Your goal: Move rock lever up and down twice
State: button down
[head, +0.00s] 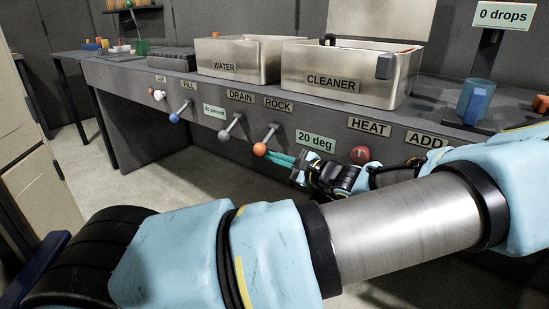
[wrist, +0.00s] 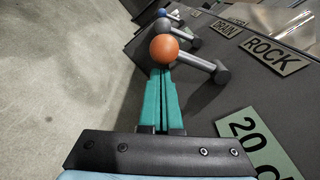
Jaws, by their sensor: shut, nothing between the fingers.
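The rock lever (head: 266,140) is a grey rod with an orange ball at its end, on the bench's front panel under the ROCK label (head: 278,104). The rod slants down and to the left from its pivot. In the wrist view the orange ball (wrist: 165,48) sits right at the tips of my gripper (wrist: 160,72). My gripper's green fingers are shut together with nothing between them. In the head view my gripper (head: 270,155) reaches the ball from the right. The fingertips look close to or touching the ball; I cannot tell which.
The drain lever (head: 230,127) with a grey ball and the fill lever (head: 180,112) with a blue ball stand left of it. A 20 deg display (head: 316,139) and a red heat knob (head: 360,155) are to the right. WATER (head: 235,60) and CLEANER (head: 345,75) bins stand above.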

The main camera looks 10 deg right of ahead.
jog(key=shift+r, duration=0.1)
jog(key=shift+s+a+r+m+p, duration=0.15)
jog(key=shift+m+p, duration=0.25)
jog(key=shift+p, duration=0.35)
